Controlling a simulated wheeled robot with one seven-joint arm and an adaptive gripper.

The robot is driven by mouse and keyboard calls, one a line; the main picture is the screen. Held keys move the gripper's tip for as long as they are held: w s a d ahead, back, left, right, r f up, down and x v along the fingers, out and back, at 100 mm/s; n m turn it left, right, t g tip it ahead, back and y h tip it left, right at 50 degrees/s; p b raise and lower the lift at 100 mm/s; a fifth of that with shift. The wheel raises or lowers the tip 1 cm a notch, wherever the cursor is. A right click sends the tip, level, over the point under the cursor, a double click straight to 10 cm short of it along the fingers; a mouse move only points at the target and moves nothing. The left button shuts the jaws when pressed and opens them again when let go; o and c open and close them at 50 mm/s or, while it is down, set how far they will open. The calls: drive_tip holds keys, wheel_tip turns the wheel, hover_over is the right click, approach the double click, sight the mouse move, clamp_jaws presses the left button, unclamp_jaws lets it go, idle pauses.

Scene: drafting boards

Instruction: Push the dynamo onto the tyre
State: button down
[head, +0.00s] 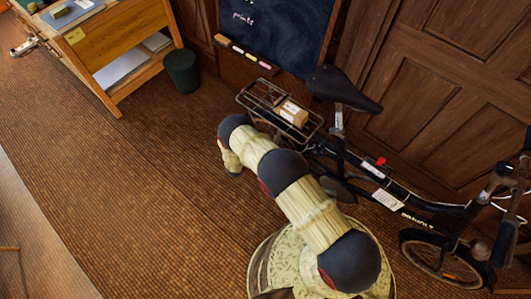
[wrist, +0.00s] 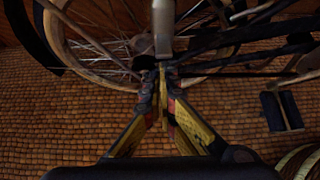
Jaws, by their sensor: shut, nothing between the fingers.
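The bicycle's rear wheel shows in the wrist view, with a pale curved tyre (wrist: 57,45) and thin spokes. A silver-grey upright part (wrist: 163,28) stands in front of the wheel at top centre. It may be the dynamo, but I cannot tell for sure. My gripper (wrist: 162,82) is shut and empty, its fingertips just below the grey part in the picture. I cannot tell whether they touch it. In the head view my arm hides the rear wheel and most of my gripper.
The black bicycle (head: 430,213) stands along wooden panelling, with a carton (head: 291,112) on its rear rack. A black pedal (wrist: 282,110) shows at right in the wrist view. A chalkboard (head: 280,30), a dark bin (head: 182,71) and a wooden desk (head: 130,55) stand behind.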

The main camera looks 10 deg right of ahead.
drive_tip(key=s+a+r, duration=0.2)
drive_tip(key=s+a, duration=0.3)
drive_tip(key=a, duration=0.2)
drive_tip(key=shift+s+a+r+p, duration=0.15)
drive_tip(key=shift+s+r+p, duration=0.15)
drive_tip(key=shift+p, duration=0.15)
idle(0.5)
